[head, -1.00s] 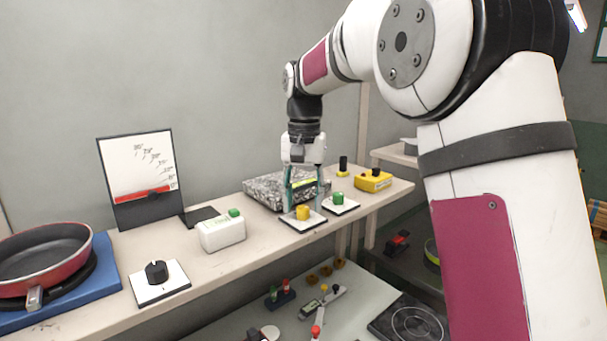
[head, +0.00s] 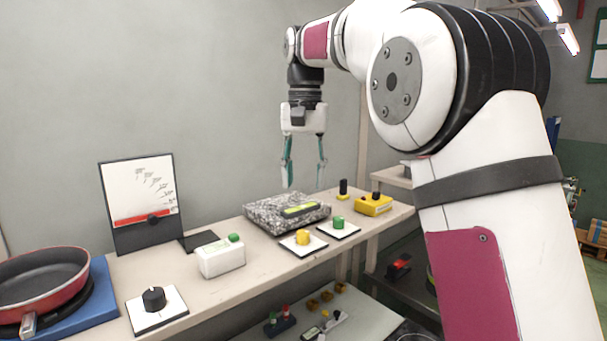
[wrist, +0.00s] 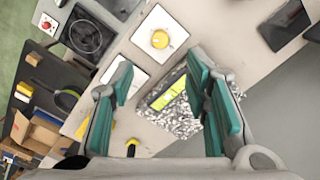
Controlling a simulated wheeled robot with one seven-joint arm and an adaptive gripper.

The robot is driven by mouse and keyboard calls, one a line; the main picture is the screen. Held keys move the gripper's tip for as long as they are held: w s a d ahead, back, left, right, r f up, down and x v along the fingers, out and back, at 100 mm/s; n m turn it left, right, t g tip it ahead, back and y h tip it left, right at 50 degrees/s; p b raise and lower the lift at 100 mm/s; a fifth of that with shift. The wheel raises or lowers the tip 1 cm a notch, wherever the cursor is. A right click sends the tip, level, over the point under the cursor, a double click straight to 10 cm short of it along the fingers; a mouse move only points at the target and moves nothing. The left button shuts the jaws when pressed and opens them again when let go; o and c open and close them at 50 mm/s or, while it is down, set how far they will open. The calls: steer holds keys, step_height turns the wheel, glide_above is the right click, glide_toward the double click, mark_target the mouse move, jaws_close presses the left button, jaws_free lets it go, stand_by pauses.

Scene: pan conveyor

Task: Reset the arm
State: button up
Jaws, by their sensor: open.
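My gripper (head: 304,172) is open and empty. Its teal fingers point down in the air above the shelf, over the speckled box (head: 262,213) and the yellow knob (head: 302,237). In the wrist view my gripper (wrist: 165,95) also shows spread fingers with nothing between them. Below it there are the speckled box (wrist: 182,120) with its yellow-green display and the yellow knob (wrist: 160,39) on a white plate. My fingers touch nothing.
On the shelf (head: 190,290) stand a red pan (head: 50,270), a black knob (head: 153,299), a white box with a green button (head: 220,258), a dial board (head: 140,200), a green knob (head: 338,222) and a yellow box (head: 373,205). The air around my gripper is clear.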

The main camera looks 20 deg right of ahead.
steer(key=s+n+t, duration=0.3)
steer(key=s, duration=1.2)
steer(key=s+f+n+t, duration=0.1)
steer(key=s+f, duration=0.4)
steer(key=s, duration=0.2)
steer(key=s+f+n+t, duration=0.1)
steer(key=s+f, duration=0.5)
steer(key=s, duration=0.2)
steer(key=shift+s+t, duration=0.2)
steer(key=shift+t, duration=0.1)
steer(key=shift+r, duration=0.1)
